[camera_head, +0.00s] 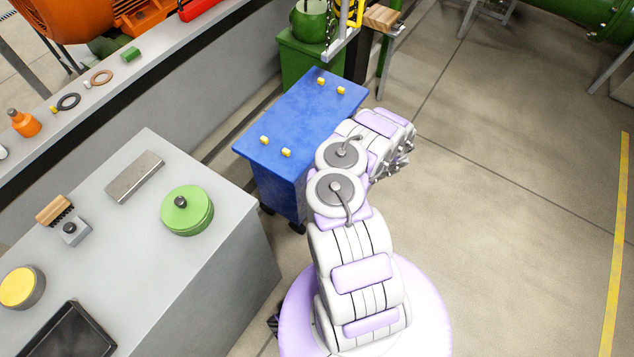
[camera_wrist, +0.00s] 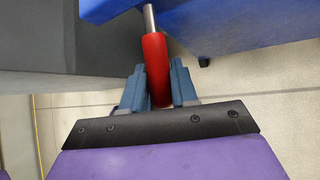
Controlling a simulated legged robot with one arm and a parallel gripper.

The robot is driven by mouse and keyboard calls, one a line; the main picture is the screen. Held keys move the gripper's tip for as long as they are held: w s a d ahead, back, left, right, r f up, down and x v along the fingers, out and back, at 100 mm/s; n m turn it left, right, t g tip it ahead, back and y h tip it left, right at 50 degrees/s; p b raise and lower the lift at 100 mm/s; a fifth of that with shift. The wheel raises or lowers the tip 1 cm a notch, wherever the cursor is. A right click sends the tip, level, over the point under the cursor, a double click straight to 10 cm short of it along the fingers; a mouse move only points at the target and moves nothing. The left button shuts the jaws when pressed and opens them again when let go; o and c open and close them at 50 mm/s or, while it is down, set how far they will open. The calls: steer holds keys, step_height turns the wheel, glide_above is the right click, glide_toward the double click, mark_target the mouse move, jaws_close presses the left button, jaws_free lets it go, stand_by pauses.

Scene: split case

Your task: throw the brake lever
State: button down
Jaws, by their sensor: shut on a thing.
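The brake lever (camera_wrist: 155,52) shows in the wrist view as a red grip on a bare metal rod. The rod runs up to the blue cart at the top of that view. My gripper (camera_wrist: 158,78) has its two blue-grey fingers on either side of the red grip and is shut on it. The blue cart (camera_head: 300,112) stands in the middle of the head view, with several yellow pegs on its flat top. In the head view the lever and my fingers are hidden behind my arm and the cart.
A grey workbench (camera_head: 215,285) stands at the left with a green lidded tin (camera_head: 187,211), a metal block (camera_head: 134,177) and a brush (camera_head: 54,209) on it. A green stand (camera_head: 303,60) is behind the cart. Open floor (camera_head: 500,200) lies to the right.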

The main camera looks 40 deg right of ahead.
steer(key=shift+s+d+f+t, duration=0.1)
steer(key=shift+d+f+t, duration=0.1)
steer(key=shift+f, duration=0.15)
steer(key=shift+s+d+f+t, duration=0.1)
steer(key=shift+f+t, duration=0.1)
steer(key=shift+f, duration=0.1)
steer(key=shift+w+a+f+t+y, duration=0.1)
steer(key=shift+w+a+t+y, duration=0.1)
steer(key=shift+a+t+y, duration=0.2)
steer(key=shift+d, duration=0.1)
steer(key=c, duration=1)
jaws_free()
steer(key=shift+w+d, duration=0.1)
steer(key=shift+o, duration=0.2)
steer(key=p+v, duration=0.4)
steer(key=v, duration=1.3)
steer(key=shift+d, duration=0.1)
